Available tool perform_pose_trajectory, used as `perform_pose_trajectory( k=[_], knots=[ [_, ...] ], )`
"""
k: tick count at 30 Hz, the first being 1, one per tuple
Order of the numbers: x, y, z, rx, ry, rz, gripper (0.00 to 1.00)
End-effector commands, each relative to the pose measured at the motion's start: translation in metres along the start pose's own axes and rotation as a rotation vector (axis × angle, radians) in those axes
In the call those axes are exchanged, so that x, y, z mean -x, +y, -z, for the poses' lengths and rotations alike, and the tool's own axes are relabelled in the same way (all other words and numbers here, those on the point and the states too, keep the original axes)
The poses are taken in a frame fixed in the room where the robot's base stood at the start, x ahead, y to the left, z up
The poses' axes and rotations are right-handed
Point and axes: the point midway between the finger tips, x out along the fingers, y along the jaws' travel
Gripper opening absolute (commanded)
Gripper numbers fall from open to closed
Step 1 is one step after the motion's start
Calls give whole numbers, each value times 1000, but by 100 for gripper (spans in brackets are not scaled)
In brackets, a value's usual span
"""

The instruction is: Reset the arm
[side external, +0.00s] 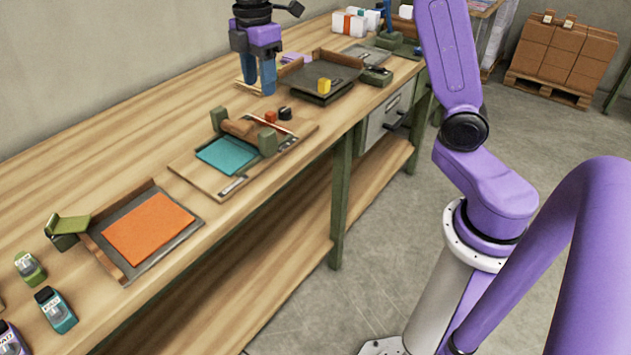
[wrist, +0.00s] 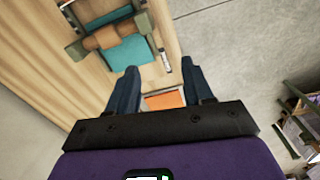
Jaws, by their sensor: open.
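My gripper (side external: 257,76) hangs above the far half of the long wooden workbench (side external: 120,145) in the side view, fingers pointing down. In the wrist view its two dark blue fingers (wrist: 163,92) stand well apart with nothing held between them. The orange sheet (wrist: 164,100) shows in the gap, far below. The arm is purple and reaches over the bench from the right. Whether the fingertips touch anything on the bench is hard to tell in the side view, but in the wrist view they look clear of it.
An orange sheet on a dark tray (side external: 190,237) lies at the near end. A teal sheet (side external: 226,155) lies on a board with a brown roller (side external: 246,131). Ink bottles (side external: 55,310) stand near left. Boxes (side external: 565,50) sit on a floor pallet.

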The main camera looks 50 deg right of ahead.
Motion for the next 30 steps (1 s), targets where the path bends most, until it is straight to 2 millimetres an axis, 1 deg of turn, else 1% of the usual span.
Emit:
perform_pose_trajectory(
  k=[1,4,5,6,8,9,13,15,18,21,24,27,30],
  knots=[
    [-1,-23,8,-11,1,0,51],
    [-5,-64,18,-49,4,-2,51],
    [-6,-76,20,-61,5,-2,51],
    [-9,-93,22,-76,6,-3,51],
    [-13,-118,23,-99,8,-3,51],
    [-16,-134,23,-115,10,-3,51],
    [-27,-187,15,-163,14,-2,51],
    [-34,-214,7,-190,17,-1,51],
    [-45,-250,-8,-228,19,1,51],
    [-56,-278,-24,-262,22,3,51],
    [-64,-297,-38,-288,23,5,51],
    [-70,-308,-46,-305,23,6,51],
    [-72,-312,-50,-313,24,6,51]
  ],
)
